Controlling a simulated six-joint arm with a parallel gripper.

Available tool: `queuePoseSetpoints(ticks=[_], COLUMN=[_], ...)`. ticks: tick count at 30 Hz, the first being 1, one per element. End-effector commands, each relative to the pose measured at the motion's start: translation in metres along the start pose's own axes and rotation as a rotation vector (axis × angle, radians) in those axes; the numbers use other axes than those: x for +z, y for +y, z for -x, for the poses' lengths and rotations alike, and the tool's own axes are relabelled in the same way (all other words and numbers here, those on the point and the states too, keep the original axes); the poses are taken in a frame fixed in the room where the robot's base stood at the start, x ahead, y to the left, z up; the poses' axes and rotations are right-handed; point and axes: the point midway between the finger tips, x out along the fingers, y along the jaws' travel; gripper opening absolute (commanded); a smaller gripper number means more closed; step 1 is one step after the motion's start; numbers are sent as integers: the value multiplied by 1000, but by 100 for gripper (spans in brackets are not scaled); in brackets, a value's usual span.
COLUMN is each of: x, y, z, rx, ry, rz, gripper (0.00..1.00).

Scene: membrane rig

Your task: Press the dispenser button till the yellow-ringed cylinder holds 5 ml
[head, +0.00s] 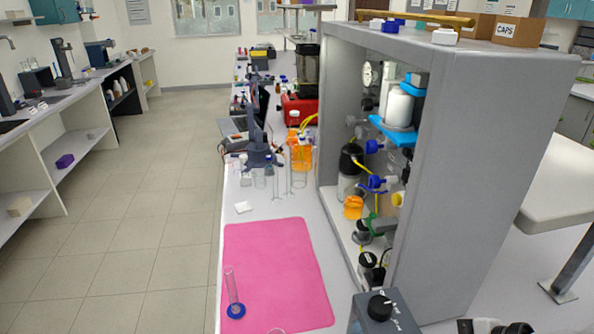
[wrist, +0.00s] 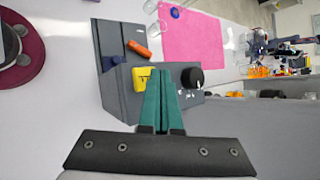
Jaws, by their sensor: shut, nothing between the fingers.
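My gripper (wrist: 161,74) is shut and empty, its teal fingers together, in the wrist view. They appear over the grey dispenser box (wrist: 118,88), between a yellow panel (wrist: 143,80) and a black knob (wrist: 192,77); I cannot tell whether they touch it. The dispenser (head: 386,312) also shows at the bottom edge of the head view. I cannot single out its button. A clear cylinder (head: 233,287) with a blue base stands upright on the pink mat; its blue base shows in the wrist view (wrist: 175,12). No yellow ring is discernible on any cylinder, and no liquid level is readable.
The pink mat (head: 270,262) is mostly bare. A tall grey cabinet (head: 480,150) with tubing and bottles stands right of it. Clear glassware (head: 278,183) stands behind the mat. A dark red round thing (wrist: 22,48) lies left in the wrist view.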

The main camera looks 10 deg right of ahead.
Motion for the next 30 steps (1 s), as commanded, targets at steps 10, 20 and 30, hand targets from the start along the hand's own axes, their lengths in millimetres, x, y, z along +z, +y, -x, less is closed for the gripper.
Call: queuePoseSetpoints(ticks=[10,20,30], x=[0,-4,-5], y=[0,4,5], z=[0,-6,-7], rx=[0,0,0], ry=[0,0,0], rz=[0,0,0], gripper=[0,0,0])
